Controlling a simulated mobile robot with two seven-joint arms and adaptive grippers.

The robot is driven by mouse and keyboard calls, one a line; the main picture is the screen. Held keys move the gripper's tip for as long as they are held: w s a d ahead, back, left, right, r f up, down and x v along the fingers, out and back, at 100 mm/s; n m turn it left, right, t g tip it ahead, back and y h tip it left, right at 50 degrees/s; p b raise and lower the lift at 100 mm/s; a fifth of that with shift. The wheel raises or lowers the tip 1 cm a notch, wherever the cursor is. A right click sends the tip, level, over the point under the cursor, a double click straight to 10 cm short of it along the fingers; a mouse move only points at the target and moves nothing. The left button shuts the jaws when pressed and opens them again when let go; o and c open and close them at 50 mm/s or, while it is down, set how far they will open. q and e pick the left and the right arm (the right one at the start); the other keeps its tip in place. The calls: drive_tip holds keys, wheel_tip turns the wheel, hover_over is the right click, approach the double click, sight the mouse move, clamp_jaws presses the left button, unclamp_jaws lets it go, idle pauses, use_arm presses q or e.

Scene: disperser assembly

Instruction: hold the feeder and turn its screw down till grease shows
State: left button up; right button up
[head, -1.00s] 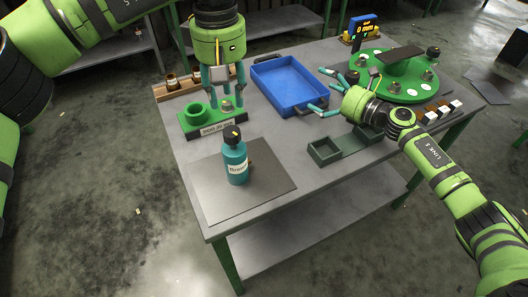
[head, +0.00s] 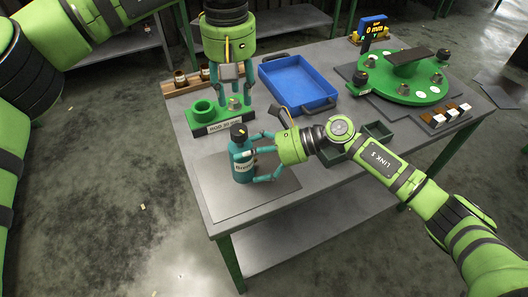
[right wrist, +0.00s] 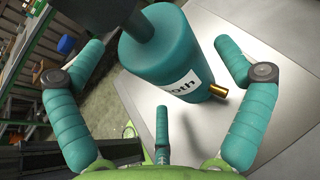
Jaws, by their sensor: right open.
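My right gripper (head: 266,158) is open beside the teal bottle (head: 242,165) with a dark cap. In the right wrist view the bottle (right wrist: 165,60) lies between the spread fingers, with gaps to them. A brass nozzle (right wrist: 218,91) sticks out of its side.
A dark green bin (head: 377,131) is partly behind my right arm.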

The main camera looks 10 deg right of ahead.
drive_tip(key=shift+x, duration=1.15)
drive_tip(key=c, duration=1.6)
